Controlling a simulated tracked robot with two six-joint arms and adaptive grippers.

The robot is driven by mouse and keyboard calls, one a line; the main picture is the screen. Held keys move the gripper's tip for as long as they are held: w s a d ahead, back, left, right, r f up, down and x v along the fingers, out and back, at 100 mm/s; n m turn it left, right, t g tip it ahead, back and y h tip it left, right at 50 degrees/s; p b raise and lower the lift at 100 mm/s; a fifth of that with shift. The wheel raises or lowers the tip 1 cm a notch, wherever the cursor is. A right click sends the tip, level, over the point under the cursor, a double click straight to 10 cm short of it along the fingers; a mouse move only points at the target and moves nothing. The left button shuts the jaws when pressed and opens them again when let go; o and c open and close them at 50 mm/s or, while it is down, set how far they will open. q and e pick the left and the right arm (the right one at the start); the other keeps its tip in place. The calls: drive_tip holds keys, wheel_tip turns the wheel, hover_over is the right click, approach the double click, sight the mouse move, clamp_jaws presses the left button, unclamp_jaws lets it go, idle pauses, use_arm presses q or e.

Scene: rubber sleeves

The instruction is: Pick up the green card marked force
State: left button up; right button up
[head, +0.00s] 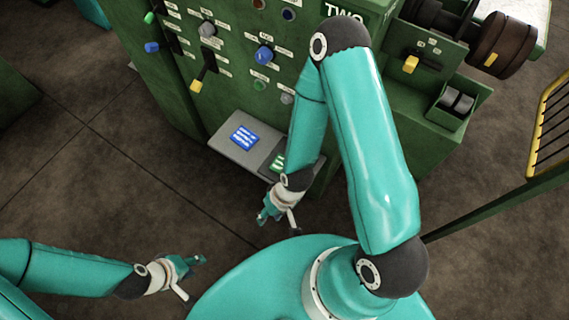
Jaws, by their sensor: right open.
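A green card (278,162) lies on a grey shelf (222,141) at the front of the green machine. My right arm covers part of it, and its lettering is too small to read. A blue card (243,137) lies to its left on the same shelf. My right gripper (278,222) is open and empty, below the green card in the head view and apart from it. My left gripper (191,275) looks open and empty, over the floor at lower left, far from the cards.
The green machine panel (225,60) rises behind the shelf with several knobs and levers, including a yellow lever (197,84) and a blue knob (264,54). A yellow railing (550,125) stands at right. The floor at left is clear.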

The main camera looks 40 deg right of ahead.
drive_tip(key=shift+o, duration=2.2)
drive_tip(key=shift+w+d, duration=0.15)
drive_tip(key=shift+w, duration=0.05)
drive_tip(key=o, duration=0.5)
drive_tip(key=w+d+b, duration=0.1)
drive_tip(key=w+d+n+b, duration=0.1)
drive_tip(key=shift+w+d+r+t+b, duration=0.1)
drive_tip(key=shift+w+d+t+b, duration=0.05)
drive_tip(key=shift+w+t+b, duration=0.25)
drive_tip(key=shift+o, duration=0.9)
drive_tip(key=w+d+r+n+t+b, duration=0.1)
drive_tip(key=w+d+n+b, duration=0.1)
drive_tip(key=d, duration=0.3)
drive_tip(key=shift+w+d+r+h+b, duration=0.15)
drive_tip(key=shift+w+r+h+b, duration=0.2)
drive_tip(key=shift+w+b, duration=0.35)
drive_tip(key=d+r+n+t+h+b, duration=0.15)
drive_tip(key=d+r+n+b, duration=0.35)
drive_tip(key=d, duration=0.5)
drive_tip(key=shift+m, duration=0.3)
drive_tip(key=x, duration=0.5)
drive_tip(key=w+b+x, duration=0.1)
drive_tip(key=x, duration=0.4)
drive_tip(key=shift+w+a+b, duration=0.1)
drive_tip(key=shift+w+b, duration=0.05)
drive_tip(key=shift+b, duration=0.15)
drive_tip(key=shift+b+x, duration=0.5)
drive_tip(key=shift+x, duration=2)
